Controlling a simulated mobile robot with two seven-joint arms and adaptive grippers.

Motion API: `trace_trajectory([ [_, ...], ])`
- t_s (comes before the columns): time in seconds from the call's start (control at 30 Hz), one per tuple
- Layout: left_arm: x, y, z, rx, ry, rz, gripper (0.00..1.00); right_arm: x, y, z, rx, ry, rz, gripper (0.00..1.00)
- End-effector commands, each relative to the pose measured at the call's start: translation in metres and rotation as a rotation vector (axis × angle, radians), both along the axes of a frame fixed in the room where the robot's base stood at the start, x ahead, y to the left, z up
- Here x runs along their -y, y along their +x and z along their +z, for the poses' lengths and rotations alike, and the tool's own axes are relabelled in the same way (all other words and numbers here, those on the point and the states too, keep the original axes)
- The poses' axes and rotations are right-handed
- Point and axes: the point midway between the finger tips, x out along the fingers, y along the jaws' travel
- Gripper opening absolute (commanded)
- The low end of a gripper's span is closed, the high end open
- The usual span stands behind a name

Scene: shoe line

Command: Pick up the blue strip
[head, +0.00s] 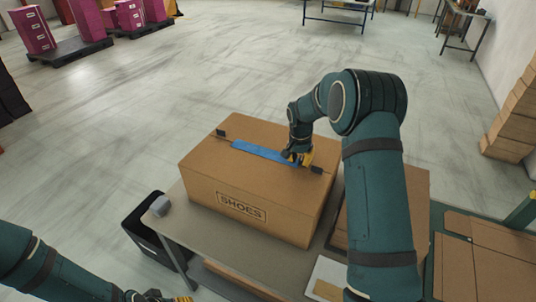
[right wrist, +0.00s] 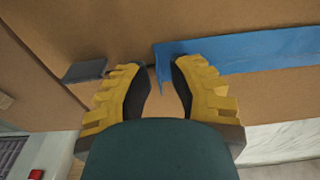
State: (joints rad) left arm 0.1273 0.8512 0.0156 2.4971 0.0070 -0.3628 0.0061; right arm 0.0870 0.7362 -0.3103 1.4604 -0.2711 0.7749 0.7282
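The blue strip (head: 262,152) lies along the top seam of a closed brown box marked SHOES (head: 225,175). My right gripper (head: 300,158) is over the strip's right end in the head view. In the right wrist view the right gripper (right wrist: 162,80) has its two yellow fingers apart. The end of the blue strip (right wrist: 240,55) shows between the fingertips and runs on to the right behind one finger. I cannot tell whether the fingers touch it. My left gripper (head: 165,298) is at the bottom edge, mostly cut off.
The box stands on a grey table (head: 185,225). A black bin (head: 140,228) is beside the table. Dark tabs (head: 317,169) sit at the seam ends. Flat cardboard (head: 480,265) lies at the right.

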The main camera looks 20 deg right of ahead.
Motion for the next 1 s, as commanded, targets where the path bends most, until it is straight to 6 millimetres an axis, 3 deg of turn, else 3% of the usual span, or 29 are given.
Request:
trace_trajectory([
  [0.27, 0.000, 0.000, 0.000, -0.001, 0.000, 0.000, 0.47, 0.001, 0.001, -0.004, 0.001, 0.000, 0.000, 0.20],
  [0.33, 0.000, 0.000, 0.000, -0.001, 0.000, 0.000, 0.47, 0.001, 0.001, -0.004, 0.001, 0.000, 0.000, 0.02],
  [0.37, 0.000, 0.000, 0.000, 0.000, 0.000, 0.000, 0.47, 0.001, 0.001, -0.004, 0.001, 0.000, 0.000, 0.00],
  [0.77, 0.000, 0.000, 0.000, 0.000, 0.000, 0.000, 0.47, 0.001, 0.001, -0.002, 0.002, -0.001, 0.000, 0.00],
  [1.0, 0.000, 0.001, 0.004, 0.002, 0.000, 0.002, 0.47, 0.001, 0.002, 0.032, 0.006, -0.001, 0.000, 0.00],
])
